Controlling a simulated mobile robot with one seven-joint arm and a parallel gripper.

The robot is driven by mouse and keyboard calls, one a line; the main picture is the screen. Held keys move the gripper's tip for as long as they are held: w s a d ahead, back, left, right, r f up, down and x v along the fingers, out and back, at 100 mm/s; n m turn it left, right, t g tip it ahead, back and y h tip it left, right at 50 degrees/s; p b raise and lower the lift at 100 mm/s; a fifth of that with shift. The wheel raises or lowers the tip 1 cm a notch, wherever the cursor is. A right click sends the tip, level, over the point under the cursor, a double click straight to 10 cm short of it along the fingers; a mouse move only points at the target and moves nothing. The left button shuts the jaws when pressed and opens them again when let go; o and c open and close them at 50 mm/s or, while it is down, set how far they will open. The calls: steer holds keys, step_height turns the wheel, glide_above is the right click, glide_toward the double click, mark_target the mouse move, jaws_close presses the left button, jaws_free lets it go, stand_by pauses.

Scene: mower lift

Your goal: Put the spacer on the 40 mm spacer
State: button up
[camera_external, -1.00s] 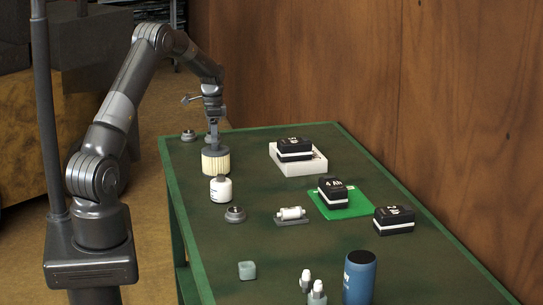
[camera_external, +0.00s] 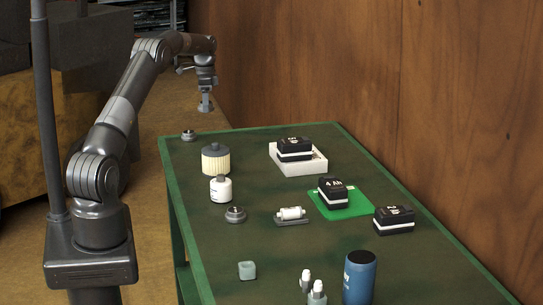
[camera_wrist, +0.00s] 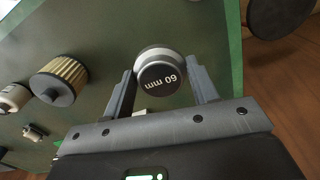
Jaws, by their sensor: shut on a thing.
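My gripper (camera_external: 205,99) is raised above the far left end of the table. Its fingers are shut on a round grey spacer, whose dark top reads "60 mm" in the wrist view (camera_wrist: 159,75). The held spacer (camera_external: 205,106) shows below the fingers in the external view and is clear of the table. No label reading 40 mm is legible. Two small dark round parts sit on the table: one near the far left corner (camera_external: 188,135), one near the left edge further forward (camera_external: 235,214). I cannot tell whether either is the 40 mm spacer.
A pleated cream filter (camera_external: 215,160) and white canister (camera_external: 221,189) stand along the left side. A white tray (camera_external: 318,165) holds a black battery. Another battery sits on a green mat (camera_external: 361,208), a third (camera_external: 394,220) to its right. A blue cylinder (camera_external: 359,280) stands in front.

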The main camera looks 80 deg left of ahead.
glide_above(189, 132)
step_height(189, 132, down, 6)
steer(key=shift+f, duration=2.2)
steer(key=shift+f, duration=0.1)
steer(key=o, duration=1.1)
steer(key=shift+c, duration=0.2)
